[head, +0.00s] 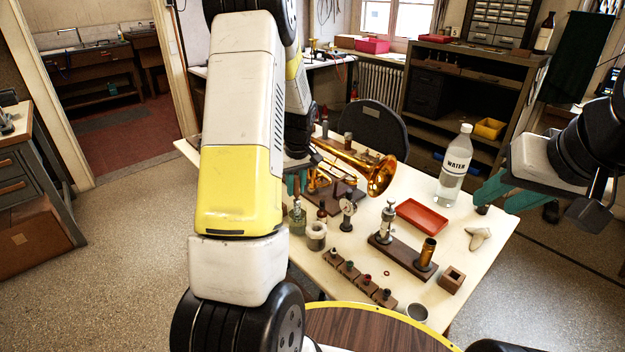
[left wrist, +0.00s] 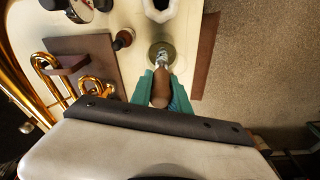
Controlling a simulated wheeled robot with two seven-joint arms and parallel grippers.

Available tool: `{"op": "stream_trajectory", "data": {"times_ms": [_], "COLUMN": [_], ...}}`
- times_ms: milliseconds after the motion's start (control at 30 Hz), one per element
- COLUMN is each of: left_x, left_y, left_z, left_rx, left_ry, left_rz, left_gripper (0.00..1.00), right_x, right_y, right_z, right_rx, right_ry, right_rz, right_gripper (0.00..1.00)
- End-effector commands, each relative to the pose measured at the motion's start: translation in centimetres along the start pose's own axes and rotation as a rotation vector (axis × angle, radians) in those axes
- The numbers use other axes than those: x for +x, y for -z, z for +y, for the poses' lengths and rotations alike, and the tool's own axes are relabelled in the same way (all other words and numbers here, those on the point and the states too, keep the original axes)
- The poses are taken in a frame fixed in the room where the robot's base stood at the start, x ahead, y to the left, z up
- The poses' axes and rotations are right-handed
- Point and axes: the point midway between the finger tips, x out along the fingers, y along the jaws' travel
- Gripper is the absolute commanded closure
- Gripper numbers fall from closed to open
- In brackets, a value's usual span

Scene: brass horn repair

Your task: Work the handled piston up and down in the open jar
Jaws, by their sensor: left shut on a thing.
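My left gripper (left wrist: 160,90) is shut on the brown handle of the piston (left wrist: 161,92). The piston's metal shaft points at the round mouth of the open glass jar (left wrist: 168,47); it appears to be in or over the mouth, and its lower end cannot be made out. In the head view, the jar (head: 298,220) stands at the table's left edge, and my left gripper (head: 296,185) is just above it, partly hidden by my arm. My right gripper (head: 496,200) is open, apart from the jar, at the table's right side.
A white pot (head: 316,236) and a dark bottle (head: 322,211) stand close to the jar. A brass horn (head: 370,172) lies behind. A red tray (head: 422,215), a water bottle (head: 454,172), and a wooden stand (head: 402,255) with brass parts occupy the table's right half.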

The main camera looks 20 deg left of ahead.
Motion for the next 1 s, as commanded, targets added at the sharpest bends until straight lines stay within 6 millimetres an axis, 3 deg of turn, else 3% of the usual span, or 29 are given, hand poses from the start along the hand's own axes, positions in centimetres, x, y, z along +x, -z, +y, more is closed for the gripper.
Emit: {"op": "stream_trajectory", "data": {"times_ms": [333, 833, 1000], "left_x": [0.2, 3.4, 3.3], "left_y": [0.0, -0.5, -0.5], "left_z": [0.0, 0.0, 0.0], "left_rx": [0.0, 0.0, 0.0], "left_ry": [0.0, 0.001, -0.001], "left_rz": [0.0, 0.0, 0.001], "left_gripper": [1.0, 1.0, 1.0], "right_x": [0.0, 0.0, 0.0], "right_y": [0.0, 0.0, 0.0], "right_z": [0.0, 0.0, 0.0], "right_rx": [0.0, 0.0, 0.0], "right_ry": [0.0, 0.0, 0.0], "right_rz": [0.0, 0.0, 0.0], "right_gripper": [0.64, 0.64, 0.64]}}
